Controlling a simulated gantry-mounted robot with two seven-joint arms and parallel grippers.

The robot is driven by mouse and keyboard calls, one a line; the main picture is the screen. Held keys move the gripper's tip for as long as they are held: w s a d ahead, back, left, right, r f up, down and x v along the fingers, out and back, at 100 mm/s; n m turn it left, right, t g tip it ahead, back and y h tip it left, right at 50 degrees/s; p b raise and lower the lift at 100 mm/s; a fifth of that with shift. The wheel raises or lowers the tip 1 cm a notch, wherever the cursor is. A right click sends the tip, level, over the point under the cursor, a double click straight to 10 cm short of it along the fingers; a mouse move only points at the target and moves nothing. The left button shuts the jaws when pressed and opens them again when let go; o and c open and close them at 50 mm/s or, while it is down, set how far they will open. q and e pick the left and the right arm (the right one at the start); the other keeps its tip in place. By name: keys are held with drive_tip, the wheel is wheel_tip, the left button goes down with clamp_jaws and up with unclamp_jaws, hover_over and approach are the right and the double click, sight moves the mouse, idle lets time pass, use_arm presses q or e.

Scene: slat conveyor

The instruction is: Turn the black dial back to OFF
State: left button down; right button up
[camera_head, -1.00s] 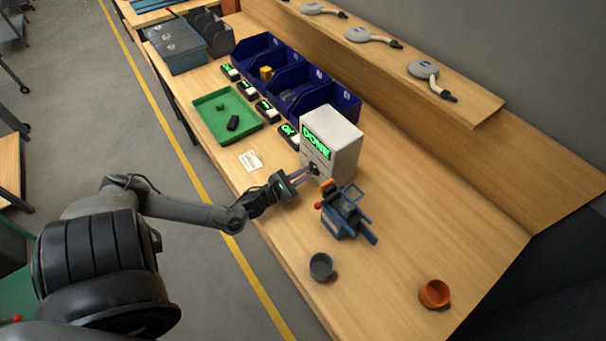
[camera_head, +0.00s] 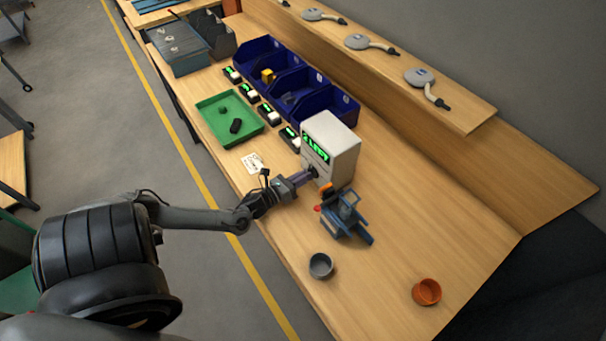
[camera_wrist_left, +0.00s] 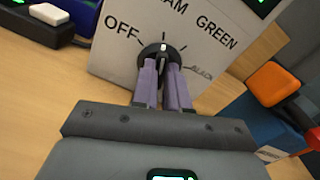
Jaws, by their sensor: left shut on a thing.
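The black dial (camera_wrist_left: 152,52) is on the front face of a white box (camera_head: 333,137). In the left wrist view its white mark points up, toward the tick between OFF and a partly cut-off label ending in "AM". OFF is printed to the upper left of the dial, GREEN to the right. My left gripper (camera_wrist_left: 165,78) is shut on the dial, its two purple fingers at the dial's sides and hiding its lower part. In the head view the left gripper (camera_head: 311,174) reaches the box front from the left. My right gripper is not in view.
A blue fixture with an orange part (camera_head: 345,214) stands close to the box's right. A grey cup (camera_head: 321,266) and an orange cup (camera_head: 427,291) stand nearer. A green tray (camera_head: 229,118) and blue bins (camera_head: 290,80) lie beyond the box.

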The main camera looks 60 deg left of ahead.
use_arm(q)
drive_tip(key=n+p, duration=0.1)
drive_tip(key=n, duration=0.3)
drive_tip(key=shift+n, duration=0.4)
drive_tip(key=shift+a+f+n+p, duration=0.1)
drive_tip(key=shift+n+p, duration=0.6)
drive_tip(key=shift+n, duration=1.7)
drive_tip(key=c, duration=1.1)
unclamp_jaws()
drive_tip(key=shift+c, duration=0.2)
drive_tip(key=shift+s, duration=0.1)
drive_tip(key=s, duration=0.3)
drive_tip(key=s+d, duration=0.1)
drive_tip(key=s, duration=0.6)
drive_tip(key=shift+s+d, duration=0.15)
drive_tip(key=shift+s, duration=0.15)
